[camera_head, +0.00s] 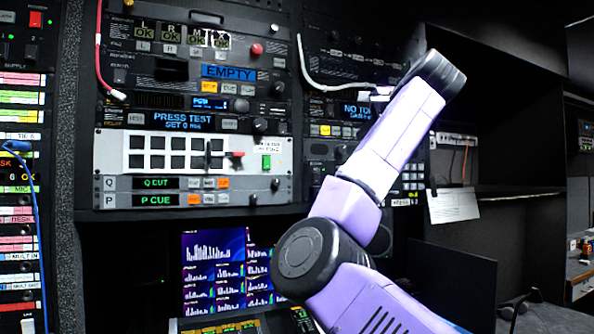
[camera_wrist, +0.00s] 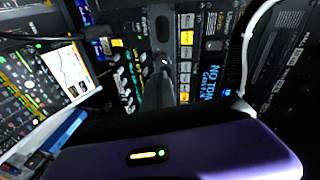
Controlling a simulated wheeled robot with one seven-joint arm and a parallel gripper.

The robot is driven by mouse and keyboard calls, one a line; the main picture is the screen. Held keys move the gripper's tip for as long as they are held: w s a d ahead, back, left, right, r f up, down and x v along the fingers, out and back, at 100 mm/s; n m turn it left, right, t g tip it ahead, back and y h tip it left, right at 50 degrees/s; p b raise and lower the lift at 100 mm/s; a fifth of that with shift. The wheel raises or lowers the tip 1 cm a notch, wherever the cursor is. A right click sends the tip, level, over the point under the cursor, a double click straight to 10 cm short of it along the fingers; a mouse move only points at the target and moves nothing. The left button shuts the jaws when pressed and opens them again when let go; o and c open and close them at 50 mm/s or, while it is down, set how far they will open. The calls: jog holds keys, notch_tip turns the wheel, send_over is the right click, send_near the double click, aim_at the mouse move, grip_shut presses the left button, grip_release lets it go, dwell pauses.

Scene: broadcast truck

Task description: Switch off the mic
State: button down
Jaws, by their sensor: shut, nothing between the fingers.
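I cannot pick out a mic or its switch for certain. A label strip (camera_head: 20,189) that seems to read MIC is on the patch panel at the far left of the head view. A white panel (camera_head: 115,165) with dark square buttons sits mid-rack, with a red switch (camera_head: 236,155) and a green one (camera_head: 266,162) at its right. My gripper (camera_wrist: 165,62) seems to show as narrow dark fingers in the wrist view, shut and empty, before a rack of lit buttons. In the head view its fingers are hidden beyond my raised arm.
The lit display screen (camera_head: 213,270) stands below the rack. A white cable (camera_head: 302,72) and a red cable (camera_head: 99,55) hang across rack fronts. A blue cable (camera_head: 38,200) crosses the left panel. A dark shelf (camera_head: 515,190) is at the right.

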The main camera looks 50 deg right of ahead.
jog(key=w+a+f+y, duration=0.2)
jog(key=a+f+y, duration=0.1)
jog(key=a+f, duration=0.1)
jog(key=shift+w+a+f+g+y, duration=0.3)
jog(key=shift+f+g, duration=0.1)
jog(key=shift+f, duration=0.25)
jog(key=shift+w, duration=0.1)
jog(key=p, duration=0.3)
send_near(316, 176)
jog(key=f, duration=0.1)
jog(key=w+f, duration=0.1)
jog(key=d+f, duration=0.1)
jog(key=shift+w, duration=0.15)
jog(key=shift+w+d+r+p, duration=0.1)
jog(key=shift+w+d+p, duration=0.15)
jog(key=shift+w+p, duration=0.25)
jog(key=shift+w+d+r+p, duration=0.1)
jog(key=shift+w+d+p, duration=0.2)
jog(key=shift+w, duration=0.25)
jog(key=shift+w+d, duration=0.45)
jog(key=shift+w, duration=0.25)
jog(key=shift+a, duration=0.15)
